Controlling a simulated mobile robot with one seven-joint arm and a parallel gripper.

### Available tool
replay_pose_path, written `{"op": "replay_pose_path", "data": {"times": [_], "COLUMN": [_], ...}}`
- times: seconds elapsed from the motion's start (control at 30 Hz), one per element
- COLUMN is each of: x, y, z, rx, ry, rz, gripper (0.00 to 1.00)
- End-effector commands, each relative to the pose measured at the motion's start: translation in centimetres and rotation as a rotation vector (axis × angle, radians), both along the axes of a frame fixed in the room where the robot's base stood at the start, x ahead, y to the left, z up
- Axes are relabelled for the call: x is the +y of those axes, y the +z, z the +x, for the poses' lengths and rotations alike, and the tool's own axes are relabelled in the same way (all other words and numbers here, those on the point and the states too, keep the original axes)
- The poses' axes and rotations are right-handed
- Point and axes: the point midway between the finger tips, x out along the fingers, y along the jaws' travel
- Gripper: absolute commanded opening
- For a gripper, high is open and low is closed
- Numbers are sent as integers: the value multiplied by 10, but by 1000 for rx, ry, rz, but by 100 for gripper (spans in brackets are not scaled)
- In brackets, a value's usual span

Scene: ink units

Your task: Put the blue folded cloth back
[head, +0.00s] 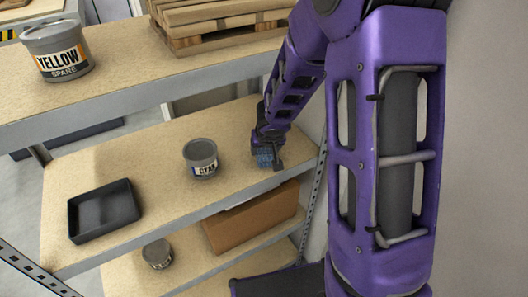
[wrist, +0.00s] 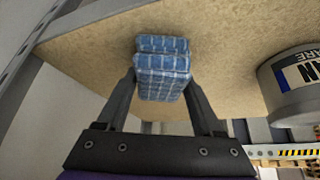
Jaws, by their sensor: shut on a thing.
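The blue folded cloth (wrist: 162,62) has a white check pattern and sits between the two fingers of my gripper (wrist: 160,95), which is shut on it, in the wrist view. I cannot tell whether the cloth touches the shelf board.
A grey cyan can (head: 201,160) stands just left of the gripper. A black tray (head: 104,211) lies further left. Above are a yellow can (head: 57,50) and a wooden pallet (head: 215,20). Below are a cardboard box (head: 252,218) and another can (head: 158,254). A shelf post (head: 314,190) is close right.

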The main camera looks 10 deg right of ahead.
Motion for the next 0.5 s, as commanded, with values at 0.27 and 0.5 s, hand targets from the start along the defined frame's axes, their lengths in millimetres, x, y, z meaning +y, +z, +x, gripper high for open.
{"op": "replay_pose_path", "data": {"times": [0.27, 0.5], "x": [0, 0], "y": [-1, 0], "z": [-1, -1], "rx": [4, 3], "ry": [0, 0], "rz": [-1, 0], "gripper": [95, 98]}}
